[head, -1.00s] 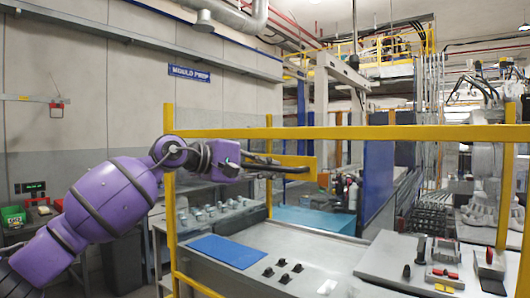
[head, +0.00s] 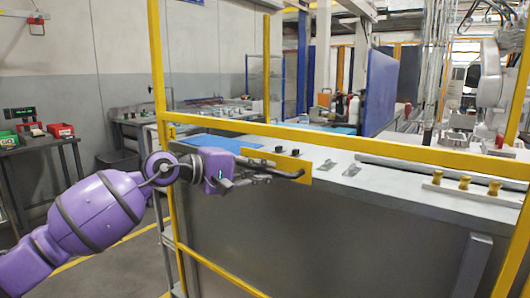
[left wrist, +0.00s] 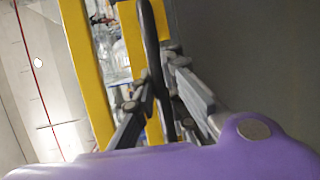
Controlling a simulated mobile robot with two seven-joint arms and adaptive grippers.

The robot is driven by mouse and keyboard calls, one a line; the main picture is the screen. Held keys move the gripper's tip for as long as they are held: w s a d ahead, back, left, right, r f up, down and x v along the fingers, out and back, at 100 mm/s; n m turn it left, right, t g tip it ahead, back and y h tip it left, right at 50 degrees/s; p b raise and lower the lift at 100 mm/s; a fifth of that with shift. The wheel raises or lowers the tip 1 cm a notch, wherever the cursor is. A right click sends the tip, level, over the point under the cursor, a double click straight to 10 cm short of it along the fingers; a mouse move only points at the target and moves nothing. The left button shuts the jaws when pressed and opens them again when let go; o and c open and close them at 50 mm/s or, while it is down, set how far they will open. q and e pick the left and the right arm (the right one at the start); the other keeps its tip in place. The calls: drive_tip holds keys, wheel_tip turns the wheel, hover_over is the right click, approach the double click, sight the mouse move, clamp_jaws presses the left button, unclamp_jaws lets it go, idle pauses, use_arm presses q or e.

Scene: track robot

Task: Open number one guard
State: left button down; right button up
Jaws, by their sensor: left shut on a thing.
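The number one guard is a yellow frame with a tall post (head: 157,70) at its left and a long rail (head: 350,142) running to the right. A yellow plate (head: 296,165) on it carries a dark curved handle. My left gripper (head: 258,178) is at the plate and shut on the dark handle. In the left wrist view, the handle (left wrist: 152,50) passes between the left gripper's fingers (left wrist: 158,108), with yellow bars behind. The fingertips' exact contact is hard to see. My right gripper is not in view.
Behind the rail stands a grey bench (head: 330,225) with a blue mat (head: 222,143) and yellow knobs (head: 465,182). A side table (head: 40,142) with small bins is at the far left. The floor (head: 105,215) between them is open.

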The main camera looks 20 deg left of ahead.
use_arm(q)
drive_tip(key=b, duration=0.2)
approach(279, 206)
drive_tip(key=w+d+r, duration=0.3)
drive_tip(key=shift+w+d+r, duration=0.15)
drive_tip(key=shift+w+d, duration=0.1)
drive_tip(key=shift+d, duration=0.05)
wheel_tip(279, 206, down, 3)
drive_tip(key=shift+r+b, duration=0.1)
drive_tip(key=shift+b, duration=0.95)
drive_tip(key=shift+f, duration=0.35)
drive_tip(key=shift+f+b, duration=0.25)
drive_tip(key=shift+b, duration=0.15)
drive_tip(key=shift+f, duration=0.15)
drive_tip(key=c, duration=1.8)
unclamp_jaws()
drive_tip(key=shift+a, duration=0.1)
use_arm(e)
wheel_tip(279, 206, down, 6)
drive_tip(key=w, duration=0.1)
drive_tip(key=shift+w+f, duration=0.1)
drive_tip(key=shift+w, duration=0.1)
